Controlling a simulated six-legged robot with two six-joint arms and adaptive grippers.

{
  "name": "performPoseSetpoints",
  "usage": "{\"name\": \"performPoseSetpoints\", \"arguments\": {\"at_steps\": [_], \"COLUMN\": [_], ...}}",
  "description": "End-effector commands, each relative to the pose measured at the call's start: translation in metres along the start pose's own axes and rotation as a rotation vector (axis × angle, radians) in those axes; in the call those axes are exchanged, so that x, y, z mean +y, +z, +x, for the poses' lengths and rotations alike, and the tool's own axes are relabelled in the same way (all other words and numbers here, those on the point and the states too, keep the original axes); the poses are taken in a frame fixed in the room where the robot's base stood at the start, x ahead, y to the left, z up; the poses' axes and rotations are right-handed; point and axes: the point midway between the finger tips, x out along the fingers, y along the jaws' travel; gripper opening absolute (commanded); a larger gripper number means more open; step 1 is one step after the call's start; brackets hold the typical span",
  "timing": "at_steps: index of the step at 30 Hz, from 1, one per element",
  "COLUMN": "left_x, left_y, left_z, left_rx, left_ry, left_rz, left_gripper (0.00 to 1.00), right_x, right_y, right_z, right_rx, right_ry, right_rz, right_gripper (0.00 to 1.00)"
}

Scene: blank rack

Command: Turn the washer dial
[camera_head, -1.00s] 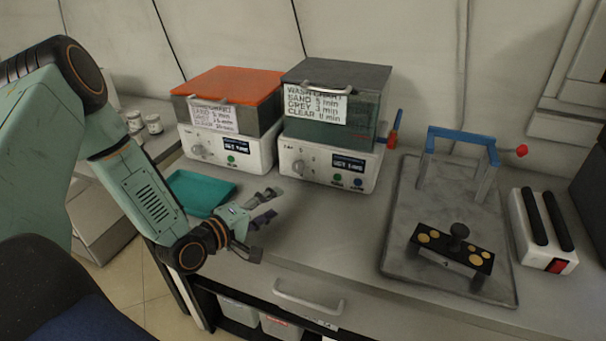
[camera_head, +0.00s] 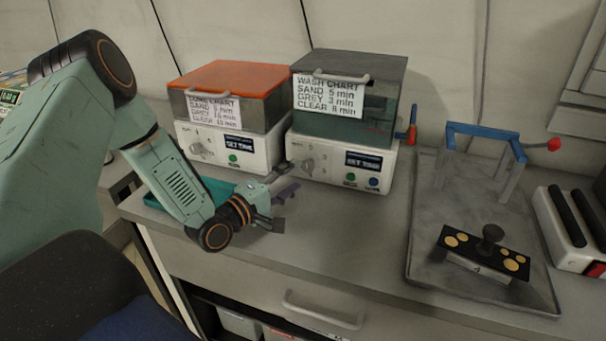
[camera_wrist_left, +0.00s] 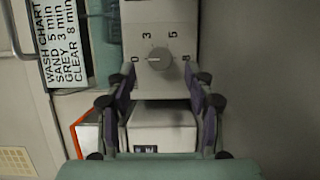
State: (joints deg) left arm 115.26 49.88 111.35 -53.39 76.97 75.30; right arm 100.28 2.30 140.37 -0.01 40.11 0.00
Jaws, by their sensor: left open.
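The washer (camera_head: 342,120) is the white box with a grey-green tank and a "WASH CHART" label, right of the orange-lidded unit. Its grey dial (camera_head: 307,165) is on the left of its front panel. In the left wrist view the dial (camera_wrist_left: 159,58) lies beyond the fingertips, with the marks 0, 3, 5 and 8 around it. My left gripper (camera_head: 281,205) is open and empty, in front of and a little below the washer's dial, apart from it. In the left wrist view its two purple-padded fingers (camera_wrist_left: 158,88) frame the space below the dial. My right gripper is not in view.
The orange-lidded unit (camera_head: 227,110) stands left of the washer. A teal tray (camera_head: 218,190) lies behind my left forearm. A grey slab (camera_head: 425,245) with a blue-topped frame and a black fixture is at right. The bench front between is clear.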

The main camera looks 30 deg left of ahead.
Motion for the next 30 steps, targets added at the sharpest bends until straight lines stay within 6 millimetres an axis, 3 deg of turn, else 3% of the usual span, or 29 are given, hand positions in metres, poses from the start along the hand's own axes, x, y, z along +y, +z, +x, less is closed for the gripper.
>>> {"name": "performPoseSetpoints", "arguments": {"at_steps": [9, 20, 30], "left_x": [-0.001, 0.0, 0.0], "left_y": [0.0, -0.002, -0.002], "left_z": [0.038, 0.043, 0.043], "left_rx": [-0.003, -0.003, -0.003], "left_ry": [0.0, 0.0, 0.0], "left_rz": [0.001, -0.001, 0.0], "left_gripper": [0.53, 0.53, 0.25], "right_x": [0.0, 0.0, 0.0], "right_y": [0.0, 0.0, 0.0], "right_z": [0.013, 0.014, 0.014], "right_rx": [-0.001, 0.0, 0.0], "right_ry": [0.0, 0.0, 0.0], "right_rz": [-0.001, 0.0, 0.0], "right_gripper": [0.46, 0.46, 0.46]}}
